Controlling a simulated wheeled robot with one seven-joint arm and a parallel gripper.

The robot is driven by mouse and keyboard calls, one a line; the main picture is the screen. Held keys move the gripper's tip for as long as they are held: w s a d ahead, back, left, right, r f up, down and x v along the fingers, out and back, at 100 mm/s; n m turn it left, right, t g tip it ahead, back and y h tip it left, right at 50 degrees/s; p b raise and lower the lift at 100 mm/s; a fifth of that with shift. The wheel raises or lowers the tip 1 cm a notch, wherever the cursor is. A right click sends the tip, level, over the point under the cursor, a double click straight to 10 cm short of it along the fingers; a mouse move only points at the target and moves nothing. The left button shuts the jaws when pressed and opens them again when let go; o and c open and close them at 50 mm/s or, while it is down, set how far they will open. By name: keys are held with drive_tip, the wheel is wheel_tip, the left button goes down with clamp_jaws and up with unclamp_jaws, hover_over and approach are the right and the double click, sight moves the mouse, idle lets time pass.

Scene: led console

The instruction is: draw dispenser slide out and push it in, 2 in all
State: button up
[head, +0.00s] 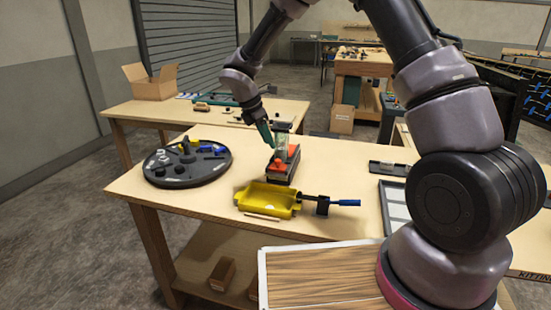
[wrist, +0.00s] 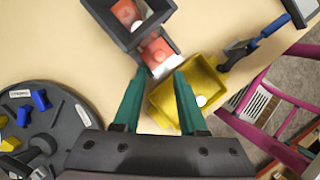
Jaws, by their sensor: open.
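The dispenser (head: 284,172) is a dark grey box with orange-red parts on the table, and it also shows at the top of the wrist view (wrist: 143,33). Its orange-red slide (wrist: 157,50) sticks out of the near side, towards my gripper. My gripper (wrist: 160,74) is open, with its green fingertips on either side of the slide's pale, blurred outer end. I cannot tell whether they touch it. A yellow tray (head: 254,197) lies in front of the dispenser. One white round piece (wrist: 201,101) is in this tray.
A dark round turntable (head: 187,178) with blue, yellow and grey parts stands to the left. A blue-handled tool (head: 345,202) lies right of the tray. A dark flat holder (head: 388,167) and a pale panelled tray are further right. Bare table lies between the turntable and dispenser.

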sight(277, 160)
drive_tip(key=x, duration=0.8)
drive_tip(key=shift+c, duration=0.3)
clamp_jaws()
idle(1.0)
